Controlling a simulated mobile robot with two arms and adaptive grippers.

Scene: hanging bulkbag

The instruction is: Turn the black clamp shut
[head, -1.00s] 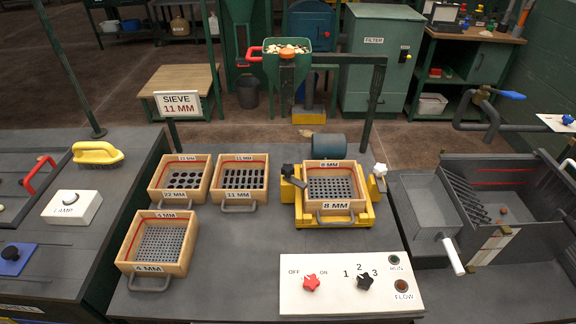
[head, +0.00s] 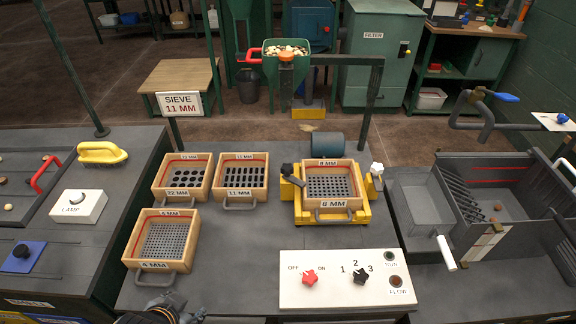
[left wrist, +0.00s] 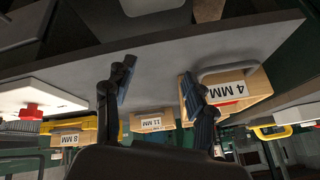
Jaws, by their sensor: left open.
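The black clamp (head: 288,171) has a black star knob and a dark arm. It sits on the left side of the yellow shaker base (head: 301,217). A wooden sieve marked 8 MM (head: 334,203) stands in that base. A matching clamp with a white knob (head: 376,171) is on the right side. My left gripper (head: 172,308) is at the bottom edge of the head view, open and empty, well to the front left of the black clamp. In the left wrist view its two fingers (left wrist: 158,88) are spread apart, and I cannot make out the black clamp there.
Wooden sieves marked 22 MM (head: 181,196), 11 MM (head: 239,195) and 4 MM (head: 157,266) stand left of the shaker. A white control panel (head: 325,292) lies in front of it. Bare table lies between the 4 MM sieve and the panel.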

